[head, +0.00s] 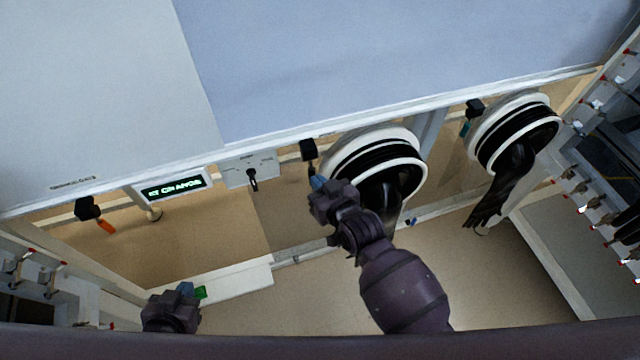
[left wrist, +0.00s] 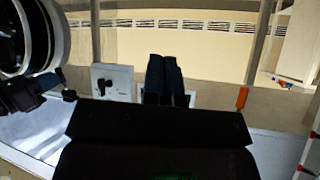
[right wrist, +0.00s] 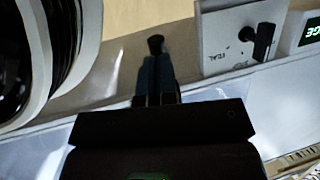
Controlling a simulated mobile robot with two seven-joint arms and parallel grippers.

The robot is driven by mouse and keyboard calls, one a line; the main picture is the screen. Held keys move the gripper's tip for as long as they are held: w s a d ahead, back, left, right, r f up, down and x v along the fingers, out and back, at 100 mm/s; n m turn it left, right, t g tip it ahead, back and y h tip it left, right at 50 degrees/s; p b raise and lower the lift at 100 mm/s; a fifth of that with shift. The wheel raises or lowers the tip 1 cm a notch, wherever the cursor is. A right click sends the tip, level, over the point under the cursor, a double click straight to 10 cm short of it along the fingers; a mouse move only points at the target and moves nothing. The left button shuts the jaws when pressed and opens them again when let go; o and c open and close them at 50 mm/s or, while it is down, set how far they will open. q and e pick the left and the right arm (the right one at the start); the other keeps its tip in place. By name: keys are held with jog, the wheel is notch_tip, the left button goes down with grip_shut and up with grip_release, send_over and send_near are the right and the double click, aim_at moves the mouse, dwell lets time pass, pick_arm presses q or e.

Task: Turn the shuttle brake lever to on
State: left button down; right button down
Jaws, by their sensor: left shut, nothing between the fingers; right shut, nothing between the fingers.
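A white plate (head: 236,172) on the front carries a black lever (head: 252,180) that points down. The plate also shows in the left wrist view (left wrist: 122,78) and, with small print, in the right wrist view (right wrist: 238,38). I cannot read which control is the shuttle brake. My right gripper (head: 317,183) is shut and empty, right of the plate, by a black knob (head: 308,150). In the right wrist view that knob (right wrist: 156,44) is just beyond the fingertips; contact is unclear. My left gripper (head: 188,290) is shut and empty, low at left.
A lit display (head: 174,187) is left of the plate. A black fitting with an orange handle (head: 106,226) is farther left. Two round glove ports (head: 412,155) (head: 548,112) stand to the right with black gloves hanging.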

pick_arm(q)
jog(key=shift+w+d+r, duration=0.1)
jog(key=shift+w, duration=0.2)
pick_arm(e)
jog(key=shift+w+a+f+t, duration=0.15)
jog(key=shift+w+f+t, duration=0.1)
jog(key=shift+w, duration=0.2)
jog(key=shift+w+a+f+t, duration=0.1)
jog(key=shift+w+f+t, duration=0.15)
jog(key=shift+w, duration=0.15)
